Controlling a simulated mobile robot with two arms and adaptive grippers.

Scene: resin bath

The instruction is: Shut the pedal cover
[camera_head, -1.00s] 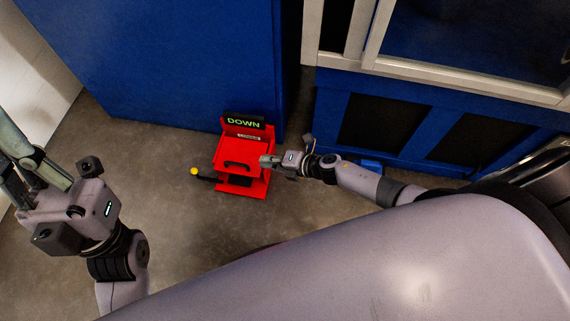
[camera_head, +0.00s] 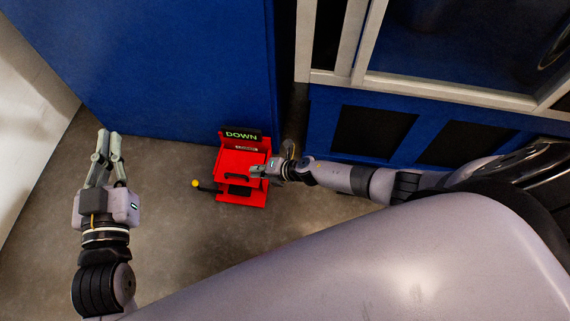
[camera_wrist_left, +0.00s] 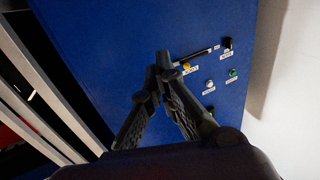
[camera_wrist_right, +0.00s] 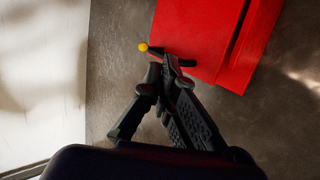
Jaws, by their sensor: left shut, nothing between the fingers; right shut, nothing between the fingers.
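The red pedal unit (camera_head: 238,198) stands on the floor with a "DOWN" sign at its back. Its red cover (camera_head: 240,160) has a black handle; how far it is open is hard to tell. A dark part shows in front of the cover, and a lever with a yellow knob (camera_head: 195,183) sticks out to the left. My right gripper (camera_head: 254,171) is shut and empty at the unit's right side, over or against it. In the right wrist view, red panels (camera_wrist_right: 205,35) lie just beyond its fingertips. My left gripper (camera_head: 107,136) is shut and empty, well left of the unit.
A blue cabinet (camera_head: 150,70) stands behind the unit. A blue, white-framed machine (camera_head: 420,95) stands to the right. The left wrist view shows a blue panel with buttons (camera_wrist_left: 209,84). Bare concrete floor (camera_head: 165,215) lies left of the unit.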

